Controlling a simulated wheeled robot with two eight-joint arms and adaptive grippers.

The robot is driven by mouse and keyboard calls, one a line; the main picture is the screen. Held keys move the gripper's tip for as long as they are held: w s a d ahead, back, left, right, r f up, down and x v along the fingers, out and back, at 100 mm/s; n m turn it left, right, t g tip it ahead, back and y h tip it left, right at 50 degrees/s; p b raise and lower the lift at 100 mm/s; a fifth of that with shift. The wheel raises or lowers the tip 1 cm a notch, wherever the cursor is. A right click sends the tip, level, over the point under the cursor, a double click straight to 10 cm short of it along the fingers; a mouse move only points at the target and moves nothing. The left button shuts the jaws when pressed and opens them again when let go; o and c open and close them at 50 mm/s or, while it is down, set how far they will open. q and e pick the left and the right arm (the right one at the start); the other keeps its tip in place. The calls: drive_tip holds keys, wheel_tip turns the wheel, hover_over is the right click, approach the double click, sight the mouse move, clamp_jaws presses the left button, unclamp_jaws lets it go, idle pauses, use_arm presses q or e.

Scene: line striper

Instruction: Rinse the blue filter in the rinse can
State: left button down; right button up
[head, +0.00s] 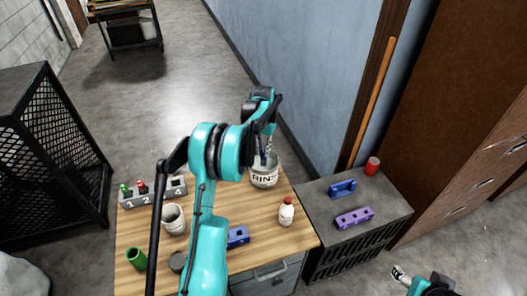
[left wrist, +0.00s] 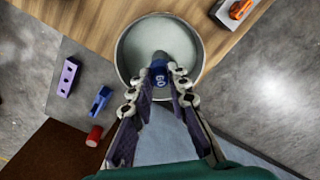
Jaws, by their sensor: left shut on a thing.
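The rinse can (head: 264,181) is a pale round can with "RINS" lettering, standing at the far right corner of the wooden table. My left gripper (head: 265,150) is above it, pointing down and shut on the blue filter (left wrist: 158,78), which bears "60". In the left wrist view the filter lies over the open mouth of the can (left wrist: 124,62), with its grey tip toward the inside. I cannot tell how far down it reaches. Only a little dark blue of the filter (head: 263,159) shows in the head view. My right gripper (head: 400,273) is at the lower right, away from the table.
The wooden table (head: 262,221) also holds a numbered rack (head: 151,196), a white cup (head: 173,219), a green cylinder (head: 137,258), a red-capped bottle (head: 286,212) and a blue block (head: 238,236). A grey cabinet (head: 385,208) at right bears purple, blue and red pieces. A blue wall (head: 300,70) stands behind.

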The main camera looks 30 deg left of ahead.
use_arm(q)
wheel_tip(320, 180, up, 11)
drive_tip(key=p, duration=0.6)
drive_tip(key=shift+f, duration=0.1)
idle(0.3)
